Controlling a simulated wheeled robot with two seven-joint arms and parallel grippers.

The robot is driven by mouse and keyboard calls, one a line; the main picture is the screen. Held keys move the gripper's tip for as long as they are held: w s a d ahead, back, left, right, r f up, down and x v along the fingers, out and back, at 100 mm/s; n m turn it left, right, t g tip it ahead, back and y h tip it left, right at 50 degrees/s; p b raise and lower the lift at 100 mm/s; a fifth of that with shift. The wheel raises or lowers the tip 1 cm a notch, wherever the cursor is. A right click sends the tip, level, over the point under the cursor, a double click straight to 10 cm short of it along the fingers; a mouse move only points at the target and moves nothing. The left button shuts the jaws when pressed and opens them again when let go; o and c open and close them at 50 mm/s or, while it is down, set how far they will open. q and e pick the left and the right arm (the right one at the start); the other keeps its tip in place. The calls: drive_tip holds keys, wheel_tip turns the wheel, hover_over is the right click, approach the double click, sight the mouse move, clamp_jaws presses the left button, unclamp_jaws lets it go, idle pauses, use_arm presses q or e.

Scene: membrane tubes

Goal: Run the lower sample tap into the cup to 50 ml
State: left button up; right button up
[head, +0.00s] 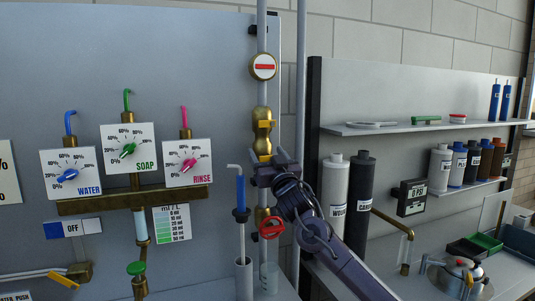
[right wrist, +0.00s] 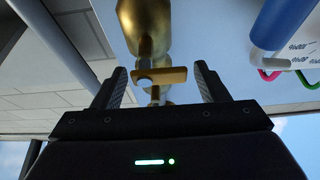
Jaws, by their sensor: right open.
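A vertical grey pipe carries a brass valve body (head: 262,130) with a small yellow handle (head: 264,157). Lower on the same pipe is a tap with a round red handle (head: 271,229). A clear cup (head: 269,279) stands below it, its lower part cut off by the picture edge; I cannot read its level. My right gripper (head: 258,174) is just below the yellow handle in the head view. In the right wrist view my right gripper (right wrist: 162,88) is open, with a flat yellow-brass handle (right wrist: 163,76) between its fingers, not clamped. My left gripper is not in view.
A blue-topped tube (head: 240,190) stands just left of the pipe above a white cylinder (head: 243,278). Water, soap and rinse dials (head: 128,148) are on the left panel. White and dark canisters (head: 359,195) stand right of my arm. A shelf (head: 400,129) is at the right.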

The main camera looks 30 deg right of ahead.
drive_tip(key=shift+w+f, duration=0.1)
drive_tip(key=shift+c, duration=1.4)
drive_tip(key=c, duration=0.7)
drive_tip(key=shift+n+y, duration=0.4)
drive_tip(key=shift+n, duration=0.1)
drive_tip(key=n, duration=0.1)
drive_tip(key=n+y, duration=0.1)
drive_tip(key=shift+f+n+b, duration=0.2)
drive_tip(key=shift+n+b, duration=0.1)
drive_tip(key=shift+n, duration=0.1)
drive_tip(key=shift+a+f+n+y, duration=0.1)
drive_tip(key=shift+n+y, duration=0.6)
drive_tip(key=shift+n, duration=0.5)
drive_tip(key=shift+f+n+y, duration=0.1)
drive_tip(key=shift+n+y, duration=0.6)
drive_tip(key=shift+n, duration=0.5)
